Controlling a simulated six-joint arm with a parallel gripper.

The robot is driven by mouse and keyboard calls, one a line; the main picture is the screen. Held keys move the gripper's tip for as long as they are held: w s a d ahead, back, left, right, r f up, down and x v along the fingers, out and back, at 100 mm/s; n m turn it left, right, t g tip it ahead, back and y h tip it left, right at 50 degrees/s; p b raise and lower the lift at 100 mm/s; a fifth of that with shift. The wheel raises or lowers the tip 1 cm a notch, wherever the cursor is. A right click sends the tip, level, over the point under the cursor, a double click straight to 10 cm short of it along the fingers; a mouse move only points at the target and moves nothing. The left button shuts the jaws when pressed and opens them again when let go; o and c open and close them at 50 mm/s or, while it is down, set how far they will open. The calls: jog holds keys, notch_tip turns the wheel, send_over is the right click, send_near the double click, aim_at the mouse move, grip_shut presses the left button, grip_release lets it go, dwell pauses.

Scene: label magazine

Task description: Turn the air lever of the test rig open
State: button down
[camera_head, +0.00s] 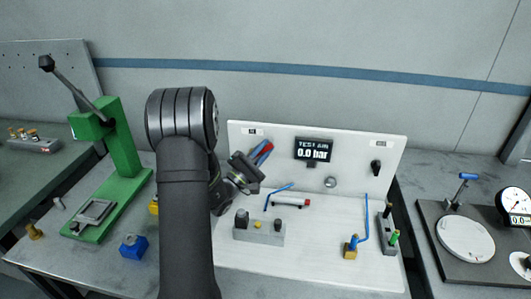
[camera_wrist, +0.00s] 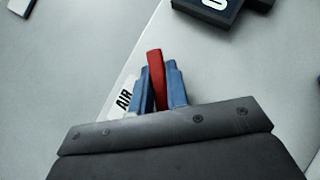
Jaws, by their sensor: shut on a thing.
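The red air lever (camera_wrist: 155,62) stands between the two blue fingers of my gripper (camera_wrist: 158,84) in the wrist view. The fingers are closed on it. In the head view, my gripper (camera_head: 262,152) is at the left part of the upright white panel of the test rig (camera_head: 350,145), with a bit of red showing between its fingers. The lever's pivot is hidden by my gripper. A white label reading AIR (camera_wrist: 124,99) lies beside the fingers. The rig's display (camera_head: 313,149) reads TEST AIR 0.0 bar.
A black knob (camera_head: 376,167) is on the panel's right. Below stand a grey fixture block (camera_head: 259,232), a red-and-white cylinder (camera_head: 291,202) and blue hoses (camera_head: 366,218). A green press (camera_head: 122,145) and a blue block (camera_head: 133,246) are at left.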

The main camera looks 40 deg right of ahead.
jog(key=shift+w+a+r+n+t, duration=0.1)
jog(key=shift+a+n+t, duration=0.05)
jog(key=shift+n+t, duration=0.4)
jog(key=c, duration=1.4)
grip_release()
jog(key=shift+a, duration=0.1)
jog(key=v, duration=1.2)
